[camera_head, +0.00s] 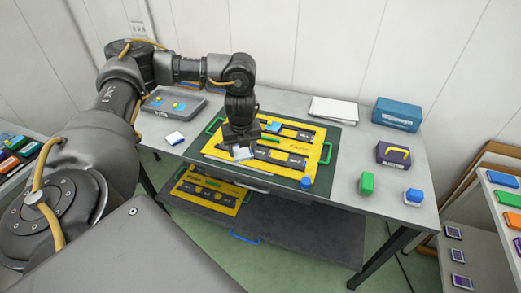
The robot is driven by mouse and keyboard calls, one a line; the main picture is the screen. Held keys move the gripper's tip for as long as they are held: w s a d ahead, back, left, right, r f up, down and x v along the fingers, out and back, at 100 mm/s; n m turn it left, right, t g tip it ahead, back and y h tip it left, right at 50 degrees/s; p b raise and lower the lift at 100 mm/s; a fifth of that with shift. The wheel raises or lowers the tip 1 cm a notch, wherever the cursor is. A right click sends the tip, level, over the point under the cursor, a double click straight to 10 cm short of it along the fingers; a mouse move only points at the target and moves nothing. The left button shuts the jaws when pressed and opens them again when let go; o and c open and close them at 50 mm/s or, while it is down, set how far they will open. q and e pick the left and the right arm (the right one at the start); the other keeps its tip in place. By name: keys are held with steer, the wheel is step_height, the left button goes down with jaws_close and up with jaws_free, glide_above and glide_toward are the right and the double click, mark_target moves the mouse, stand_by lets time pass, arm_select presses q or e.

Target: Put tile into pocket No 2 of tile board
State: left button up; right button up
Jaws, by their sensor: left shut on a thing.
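The yellow tile board (222,150) lies on a dark mat in the middle of the table. It has dark strips and green handles at its two ends. My left gripper (241,150) points down over the board's front left part and is shut on a small pale tile (243,154). I cannot tell whether the tile touches the board. A blue tile (272,128) and a green piece lie at the board's back strip. The gripper hides part of the board, and pocket numbers are too small to read. My right gripper is not in view.
A blue bottle (307,183) stands at the mat's front edge. A green bottle (367,184), a blue-and-white bottle (413,197), a purple box (393,154) and a blue box (397,114) are at the right. A white block (174,138) and a grey case (173,103) are at the left.

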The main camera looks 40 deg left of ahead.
arm_select(q)
steer(key=a+r+m, duration=0.3)
steer(key=a+m, duration=0.3)
steer(key=a, duration=0.1)
steer(key=m+b, duration=0.1)
steer(key=b, duration=0.2)
glide_above(260, 152)
steer(key=shift+t+h, duration=0.4)
steer(key=f, duration=0.9)
steer(key=shift+s+d+f, duration=0.1)
steer(key=shift+s+f, duration=0.05)
steer(key=shift+s, duration=0.2)
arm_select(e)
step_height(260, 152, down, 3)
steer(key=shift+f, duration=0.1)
arm_select(q)
steer(key=shift+w+d+f, duration=0.1)
steer(key=shift+w+f, duration=0.05)
steer(key=shift+f, duration=0.15)
steer(key=shift+w+f, duration=0.1)
steer(key=shift+f, duration=1.45)
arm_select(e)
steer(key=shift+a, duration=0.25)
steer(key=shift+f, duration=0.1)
